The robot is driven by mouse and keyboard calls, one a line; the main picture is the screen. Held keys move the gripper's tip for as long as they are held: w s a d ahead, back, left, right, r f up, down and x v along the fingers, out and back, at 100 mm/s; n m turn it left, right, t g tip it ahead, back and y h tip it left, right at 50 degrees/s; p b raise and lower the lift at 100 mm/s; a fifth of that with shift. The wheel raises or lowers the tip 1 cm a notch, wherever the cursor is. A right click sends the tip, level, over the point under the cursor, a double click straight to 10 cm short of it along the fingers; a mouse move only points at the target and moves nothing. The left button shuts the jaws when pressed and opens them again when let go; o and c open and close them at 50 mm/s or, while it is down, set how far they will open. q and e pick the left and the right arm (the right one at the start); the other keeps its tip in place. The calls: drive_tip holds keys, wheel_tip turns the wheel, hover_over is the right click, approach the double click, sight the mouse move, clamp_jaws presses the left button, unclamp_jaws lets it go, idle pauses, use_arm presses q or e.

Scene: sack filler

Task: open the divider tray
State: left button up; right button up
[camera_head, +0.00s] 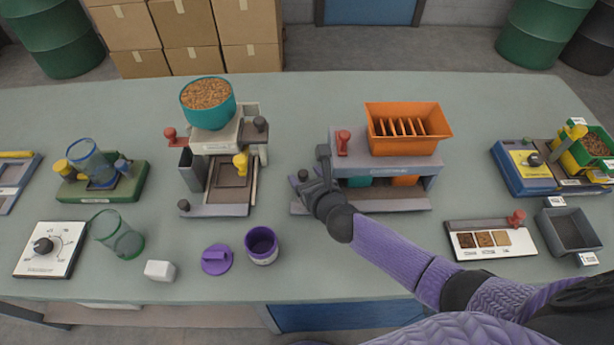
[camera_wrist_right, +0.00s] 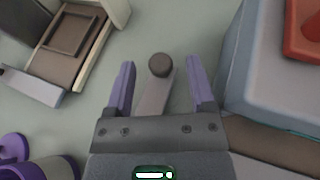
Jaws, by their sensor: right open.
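The orange hopper (camera_head: 408,128) with several upright divider plates sits on top of a grey-blue stand (camera_head: 388,167) at the middle right of the table. A dark round knob (camera_head: 302,175) stands at the stand's left side. In the right wrist view the knob (camera_wrist_right: 160,65) tops a grey bar (camera_wrist_right: 154,95) that runs between my fingers. My right gripper (camera_head: 318,172) is open at the stand's left side. Its purple fingers (camera_wrist_right: 158,88) lie on either side of the bar, with visible gaps. My left gripper is not in view.
A red knob (camera_head: 343,142) rises at the stand's upper left. Left of the gripper stands a filler with a teal bowl (camera_head: 208,103) of brown pellets. A purple cup (camera_head: 262,245) and purple lid (camera_head: 216,260) are near the front edge. A sample board (camera_head: 490,240) lies right of my arm.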

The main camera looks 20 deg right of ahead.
clamp_jaws()
idle(1.3)
